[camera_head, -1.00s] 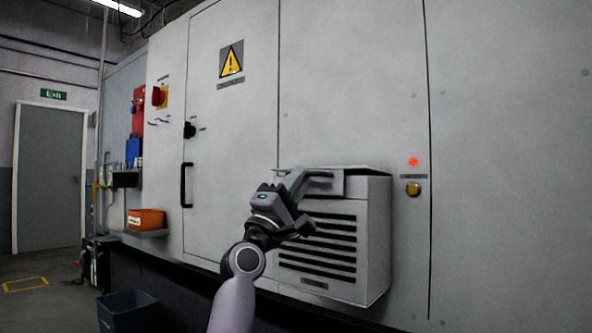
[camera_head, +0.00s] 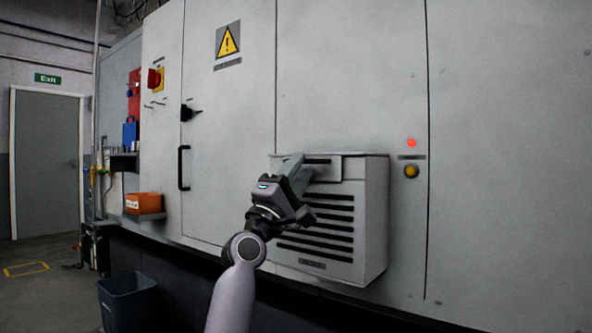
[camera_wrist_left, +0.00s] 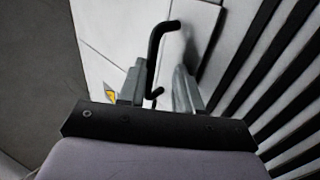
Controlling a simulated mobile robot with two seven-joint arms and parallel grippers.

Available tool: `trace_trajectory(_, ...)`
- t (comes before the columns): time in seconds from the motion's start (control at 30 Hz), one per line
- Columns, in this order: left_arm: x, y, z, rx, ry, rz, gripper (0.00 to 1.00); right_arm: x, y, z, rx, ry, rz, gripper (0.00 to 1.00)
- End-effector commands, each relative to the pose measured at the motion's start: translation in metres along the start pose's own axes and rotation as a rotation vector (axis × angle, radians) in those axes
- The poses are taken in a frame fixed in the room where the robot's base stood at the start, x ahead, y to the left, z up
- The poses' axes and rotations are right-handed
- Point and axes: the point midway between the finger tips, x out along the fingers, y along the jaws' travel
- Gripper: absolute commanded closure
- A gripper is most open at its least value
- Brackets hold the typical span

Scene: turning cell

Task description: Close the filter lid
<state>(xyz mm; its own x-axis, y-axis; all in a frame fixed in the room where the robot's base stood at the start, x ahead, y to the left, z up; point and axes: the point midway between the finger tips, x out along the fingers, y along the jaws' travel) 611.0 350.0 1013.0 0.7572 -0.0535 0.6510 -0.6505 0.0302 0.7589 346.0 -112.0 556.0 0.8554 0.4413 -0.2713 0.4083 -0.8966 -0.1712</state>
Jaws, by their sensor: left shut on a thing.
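The filter box (camera_head: 375,225) is a pale grey louvred housing on the front of the machine, right of centre in the head view. Its lid (camera_head: 352,157) lies along the top, looking nearly flat; whether it is fully seated cannot be told. A dark handle (camera_head: 318,161) is on the lid's front. My left gripper (camera_head: 292,165) is at the left part of the lid front, shut on the handle. My right gripper is not in view.
The louvres (camera_head: 322,228) are just below my gripper. A red indicator (camera_head: 411,142) and a yellow button (camera_head: 411,171) are to the right. A black door handle (camera_head: 184,167), an orange bin (camera_head: 144,203) and a dark waste bin (camera_head: 128,302) are to the left.

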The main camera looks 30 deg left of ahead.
Motion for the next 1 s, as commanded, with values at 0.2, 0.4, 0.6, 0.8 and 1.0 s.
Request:
trace_trajectory(0.2, -0.013, -0.009, 0.003, -0.004, -0.008, -0.023, 0.78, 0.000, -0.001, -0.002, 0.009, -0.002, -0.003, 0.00)
trace_trajectory(0.4, -0.039, -0.005, 0.001, -0.002, -0.004, -0.014, 0.78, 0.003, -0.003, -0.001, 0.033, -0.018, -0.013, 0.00)
trace_trajectory(0.6, -0.061, 0.000, 0.001, 0.000, -0.002, -0.004, 0.78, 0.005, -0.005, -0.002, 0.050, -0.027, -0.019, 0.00)
trace_trajectory(0.8, -0.071, 0.002, 0.000, 0.001, 0.000, 0.000, 0.78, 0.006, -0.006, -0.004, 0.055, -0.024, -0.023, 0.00)
trace_trajectory(1.0, -0.072, 0.002, 0.000, 0.000, 0.000, 0.002, 0.78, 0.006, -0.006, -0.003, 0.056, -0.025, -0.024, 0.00)
